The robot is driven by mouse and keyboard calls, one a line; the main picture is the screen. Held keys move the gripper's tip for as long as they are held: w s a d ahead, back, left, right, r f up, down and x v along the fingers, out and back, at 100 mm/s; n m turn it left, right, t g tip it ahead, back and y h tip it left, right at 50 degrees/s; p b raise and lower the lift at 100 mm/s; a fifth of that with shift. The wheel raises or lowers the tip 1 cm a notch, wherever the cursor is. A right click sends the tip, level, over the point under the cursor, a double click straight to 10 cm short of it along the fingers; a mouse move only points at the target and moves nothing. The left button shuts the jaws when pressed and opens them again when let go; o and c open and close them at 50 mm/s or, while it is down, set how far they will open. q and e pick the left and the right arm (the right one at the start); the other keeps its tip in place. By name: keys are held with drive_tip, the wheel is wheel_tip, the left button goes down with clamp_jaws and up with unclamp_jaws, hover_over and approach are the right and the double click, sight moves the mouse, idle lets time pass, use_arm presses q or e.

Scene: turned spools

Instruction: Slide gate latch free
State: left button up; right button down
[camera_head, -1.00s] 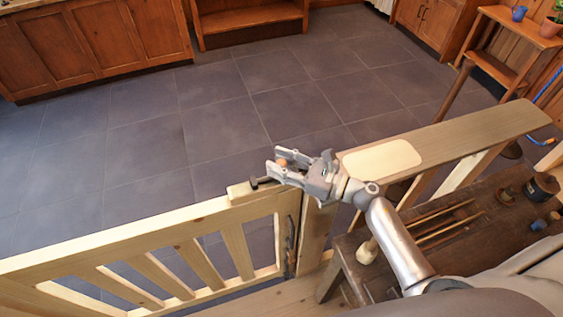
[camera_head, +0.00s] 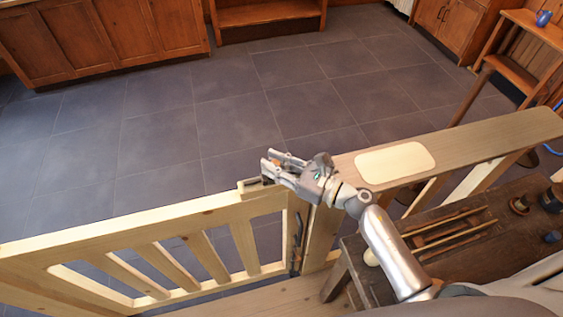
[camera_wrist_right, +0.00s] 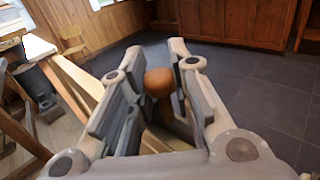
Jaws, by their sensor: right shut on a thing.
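The wooden gate (camera_head: 190,217) stands at the lower left, with slats below its top rail. I take this knob for the latch's handle. The fingers hide most of the latch in the head view. My left gripper is out of view.
A broad wooden rail (camera_head: 465,145) with a pale inset panel (camera_head: 395,162) runs right from the gate post. A dark workbench (camera_head: 440,255) with rods and spools stands at the lower right. Tiled floor (camera_head: 200,130) beyond the gate is clear.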

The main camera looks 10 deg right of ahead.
drive_tip(key=shift+a, duration=0.15)
drive_tip(key=c, duration=1.2)
unclamp_jaws()
drive_tip(key=shift+a, duration=0.15)
drive_tip(key=shift+c, duration=0.2)
drive_tip(key=shift+s+d, duration=0.2)
drive_tip(key=shift+d, duration=0.1)
drive_tip(key=v, duration=1.1)
drive_tip(key=shift+s, duration=0.2)
drive_tip(key=shift+d, duration=0.1)
